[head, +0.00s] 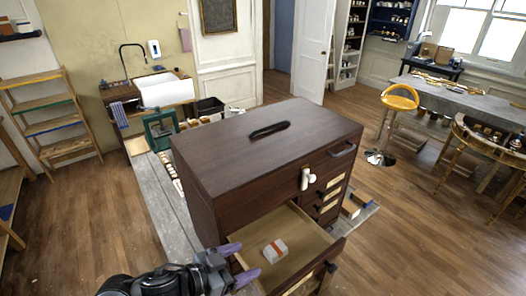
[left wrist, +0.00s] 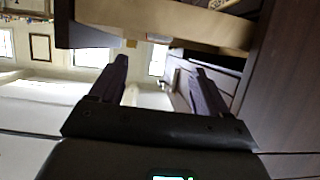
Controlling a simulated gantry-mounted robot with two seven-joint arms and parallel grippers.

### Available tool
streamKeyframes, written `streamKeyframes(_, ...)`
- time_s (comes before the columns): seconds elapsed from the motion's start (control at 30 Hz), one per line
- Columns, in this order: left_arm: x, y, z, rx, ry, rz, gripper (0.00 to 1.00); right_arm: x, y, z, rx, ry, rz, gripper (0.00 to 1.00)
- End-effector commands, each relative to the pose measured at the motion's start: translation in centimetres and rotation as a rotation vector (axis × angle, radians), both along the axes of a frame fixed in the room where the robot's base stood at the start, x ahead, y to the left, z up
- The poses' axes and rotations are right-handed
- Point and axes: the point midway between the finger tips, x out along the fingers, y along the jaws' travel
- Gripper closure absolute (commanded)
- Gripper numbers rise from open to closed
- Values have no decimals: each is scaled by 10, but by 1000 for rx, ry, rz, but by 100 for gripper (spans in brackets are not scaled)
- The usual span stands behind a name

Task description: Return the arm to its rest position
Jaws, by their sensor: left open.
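My left gripper (head: 240,262) comes in from the bottom left in the head view. It is open, with nothing between its purple fingers. It is beside the left side of an open drawer (head: 305,233) of a dark wooden chest (head: 235,150). In the left wrist view the two fingers (left wrist: 158,82) stand apart, with the drawer (left wrist: 180,22) just beyond them. I cannot tell whether a finger touches the drawer. A small white box with an orange band (head: 275,251) lies inside the drawer. My right gripper is not in view.
The chest stands on a grey table (head: 165,205), with a green frame (head: 161,130) and small items behind it. White knob-like pieces (head: 306,179) are on the chest's front. A yellow stool (head: 399,98) and a long table (head: 455,98) stand at right. Open wooden floor lies between.

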Motion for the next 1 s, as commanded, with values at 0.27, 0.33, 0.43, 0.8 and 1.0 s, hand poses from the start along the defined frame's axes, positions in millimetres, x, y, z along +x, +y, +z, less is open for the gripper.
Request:
streamKeyframes(0.27,-22,7,-9,48,-9,206,23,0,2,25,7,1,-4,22)
streamKeyframes(0.33,-33,18,-16,82,19,287,23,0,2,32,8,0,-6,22)
streamKeyframes(0.43,-58,40,-29,148,103,414,23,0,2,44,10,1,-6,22)
streamKeyframes(0.8,-206,122,-84,404,626,653,23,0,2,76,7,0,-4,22)
streamKeyframes(1.0,-244,133,-90,444,755,659,23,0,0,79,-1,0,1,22)
